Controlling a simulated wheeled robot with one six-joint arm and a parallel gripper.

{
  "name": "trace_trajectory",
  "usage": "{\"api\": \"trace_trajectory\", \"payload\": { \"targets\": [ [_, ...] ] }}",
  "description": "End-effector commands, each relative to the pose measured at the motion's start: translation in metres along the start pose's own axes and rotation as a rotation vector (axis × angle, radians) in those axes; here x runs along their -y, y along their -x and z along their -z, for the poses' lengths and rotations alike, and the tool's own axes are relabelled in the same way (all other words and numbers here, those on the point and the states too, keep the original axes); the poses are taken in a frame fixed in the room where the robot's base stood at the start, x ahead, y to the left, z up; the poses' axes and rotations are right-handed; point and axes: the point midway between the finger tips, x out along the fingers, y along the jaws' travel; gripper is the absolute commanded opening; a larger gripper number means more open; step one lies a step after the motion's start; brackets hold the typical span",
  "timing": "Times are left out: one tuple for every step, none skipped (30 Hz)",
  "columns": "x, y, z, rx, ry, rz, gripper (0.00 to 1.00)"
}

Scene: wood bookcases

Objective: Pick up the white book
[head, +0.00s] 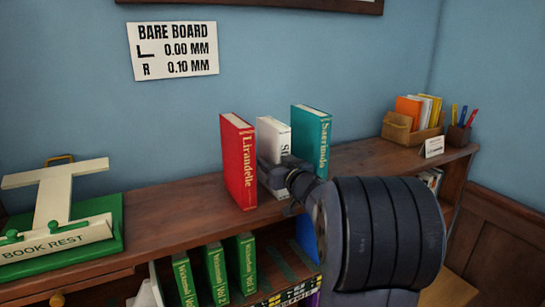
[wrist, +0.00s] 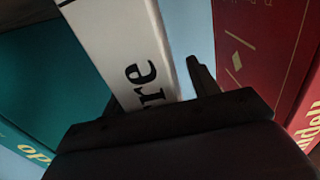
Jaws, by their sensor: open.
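The white book (head: 273,137) stands upright on the wooden shelf top, between a red book (head: 238,160) on its left and a teal book (head: 311,138) on its right. My gripper (head: 275,173) is open at the lower front of the white book and hides part of its spine. In the wrist view the white book (wrist: 128,50) rises from between the jaws. One finger (wrist: 201,78) shows in the gap between the white book and the red book (wrist: 262,55). The other finger, on the teal book's side (wrist: 55,80), is mostly hidden. I cannot tell whether either finger touches the white book.
A green book rest (head: 75,248) stands at the left. An organiser with books (head: 398,130) and a pen cup (head: 458,138) stand at the far right. The shelf top (head: 160,215) is bare left of the red book.

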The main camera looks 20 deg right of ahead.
Motion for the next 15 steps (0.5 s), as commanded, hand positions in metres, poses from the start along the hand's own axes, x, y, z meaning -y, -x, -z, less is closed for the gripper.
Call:
{"api": "trace_trajectory", "payload": {
  "targets": [
    [0.0,0.0002,0.0,0.0,0.0,0.0,0.56],
    [0.0,0.0002,0.0,0.0,0.0,0.0,0.56],
    [0.0001,0.0003,0.0,0.0,0.0,0.0,0.56],
    [0.0001,0.0003,0.0,0.0,0.0,0.0,0.53],
    [0.0001,0.0004,0.0,0.0,0.0,0.0,0.51],
    [0.0001,0.0004,0.0,0.0,0.0,0.0,0.47],
    [0.0001,0.0004,0.0,0.0,0.001,0.0,0.45],
    [0.0001,0.0004,0.0,0.0,0.001,0.0,0.42],
    [0.0001,0.0005,0.0001,0.0,0.001,0.0,0.39],
    [0.0001,0.0005,0.0001,0.0,0.001,0.0,0.37],
    [0.0001,0.0005,0.0001,0.0,0.001,0.0,0.34],
    [0.0001,0.0005,0.0001,0.0,0.001,0.0,0.31],
    [0.0001,0.0005,0.0001,0.0,0.001,0.0,0.29],
    [0.0001,0.0005,0.0001,0.0,0.001,0.0,0.26],
    [0.0001,0.0005,0.0001,0.0,0.001,0.0,0.23]
  ]
}}
